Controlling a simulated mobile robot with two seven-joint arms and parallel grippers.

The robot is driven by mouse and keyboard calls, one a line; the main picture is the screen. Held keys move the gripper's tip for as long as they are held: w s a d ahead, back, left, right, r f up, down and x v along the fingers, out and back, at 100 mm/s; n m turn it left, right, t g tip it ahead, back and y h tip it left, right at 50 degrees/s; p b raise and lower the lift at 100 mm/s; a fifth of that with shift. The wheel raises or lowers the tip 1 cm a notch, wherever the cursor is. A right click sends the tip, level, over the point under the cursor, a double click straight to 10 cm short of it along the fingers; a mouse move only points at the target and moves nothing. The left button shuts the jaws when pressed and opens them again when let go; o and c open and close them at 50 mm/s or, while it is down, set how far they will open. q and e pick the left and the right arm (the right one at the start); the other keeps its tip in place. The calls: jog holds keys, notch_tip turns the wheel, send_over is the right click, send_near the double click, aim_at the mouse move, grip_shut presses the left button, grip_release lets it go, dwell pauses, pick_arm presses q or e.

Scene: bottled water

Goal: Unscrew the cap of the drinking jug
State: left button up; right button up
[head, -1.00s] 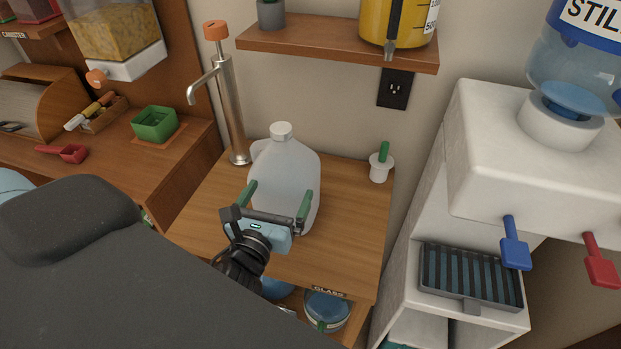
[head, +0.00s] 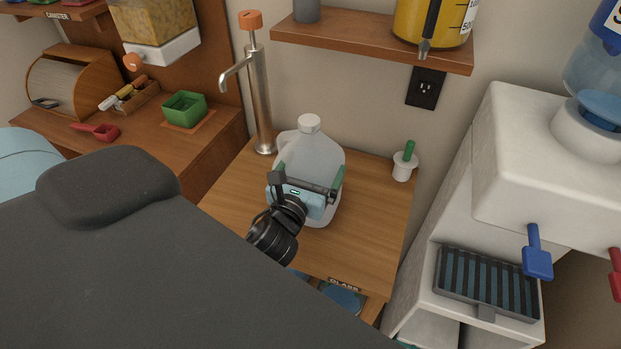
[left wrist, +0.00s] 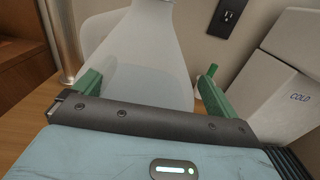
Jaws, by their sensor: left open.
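The drinking jug (head: 317,160) is a translucent white jug with a handle, standing upright on the small wooden table (head: 360,245). Its white cap (head: 309,123) sits on top of the neck. My left gripper (head: 310,172) is open in front of the jug's body, below the cap, with green fingers spread to either side. In the left wrist view the jug (left wrist: 150,50) rises between the two fingers (left wrist: 150,85), and its top is cut off by the frame. I cannot tell whether the fingers touch it. My right gripper is not in view.
A metal tap (head: 259,95) stands behind and left of the jug. A white pot with a green handle (head: 404,165) is at the table's back right. A shelf (head: 370,40) hangs above, and a white water dispenser (head: 520,160) stands at right.

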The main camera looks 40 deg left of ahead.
pick_arm(q)
jog(key=shift+x, duration=1.1)
jog(key=c, duration=2.1)
jog(key=shift+w+r, duration=0.1)
jog(key=shift+r, duration=0.3)
grip_shut()
